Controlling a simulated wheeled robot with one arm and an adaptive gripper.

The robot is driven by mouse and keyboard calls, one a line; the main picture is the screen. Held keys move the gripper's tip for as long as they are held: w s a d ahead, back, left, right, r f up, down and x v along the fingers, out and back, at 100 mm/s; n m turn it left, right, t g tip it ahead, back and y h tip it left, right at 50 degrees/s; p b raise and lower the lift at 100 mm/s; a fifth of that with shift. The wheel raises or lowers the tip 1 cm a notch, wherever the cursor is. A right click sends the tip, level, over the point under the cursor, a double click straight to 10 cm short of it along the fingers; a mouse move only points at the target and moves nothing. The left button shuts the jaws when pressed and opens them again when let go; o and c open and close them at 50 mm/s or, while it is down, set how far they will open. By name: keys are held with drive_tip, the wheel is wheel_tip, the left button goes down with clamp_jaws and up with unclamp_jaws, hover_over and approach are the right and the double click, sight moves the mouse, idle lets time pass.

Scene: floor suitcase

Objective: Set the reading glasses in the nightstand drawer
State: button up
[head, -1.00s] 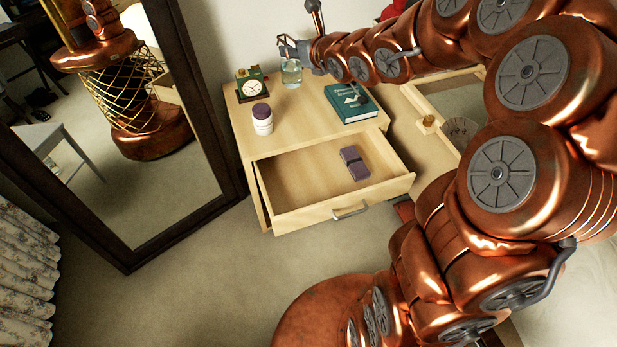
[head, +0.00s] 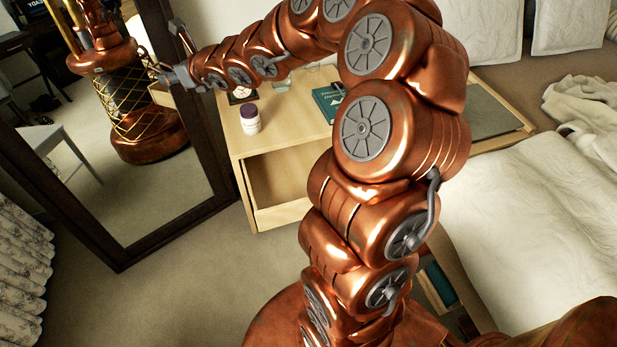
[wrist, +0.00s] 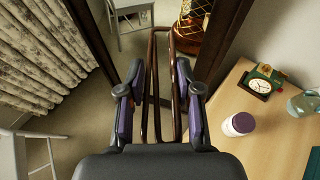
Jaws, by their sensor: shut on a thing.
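Thin brown frames, apparently the reading glasses (wrist: 175,90), stand folded between the purple-padded fingers of my gripper (wrist: 158,100) in the wrist view. My gripper is shut on them. In the head view my gripper (head: 172,76) is high at the upper left, in front of the mirror and left of the nightstand; the glasses are not clear there. The nightstand drawer (head: 283,214) is pulled open below the nightstand top (head: 240,143). My arm hides the drawer's right part and handle; the visible left part looks empty.
On the nightstand are a white jar with purple lid (head: 249,118), a green-and-gold clock (wrist: 262,84), a glass (wrist: 304,103) and a teal book (head: 326,100). A dark-framed mirror (head: 165,215) stands left. The bed (head: 540,220) is right. Floor before the drawer is open.

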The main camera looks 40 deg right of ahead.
drive_tip(key=shift+w+d+f, duration=0.5)
drive_tip(key=shift+w+d, duration=0.05)
drive_tip(key=shift+d, duration=0.85)
drive_tip(key=n+g+y+b, duration=0.3)
drive_tip(key=n+y+b, duration=0.3)
drive_tip(key=b, duration=0.5)
hover_over(276, 181)
wheel_tip(276, 181, down, 27)
wheel_tip(276, 181, down, 12)
drive_tip(key=shift+d+f+b, duration=0.1)
drive_tip(key=shift+f+b, duration=0.1)
drive_tip(key=shift+b, duration=0.65)
drive_tip(key=shift+w+f, duration=0.1)
drive_tip(key=shift+f, duration=2.25)
drive_tip(key=shift+f+b, duration=0.1)
drive_tip(key=shift+b, duration=0.2)
drive_tip(key=o, duration=1)
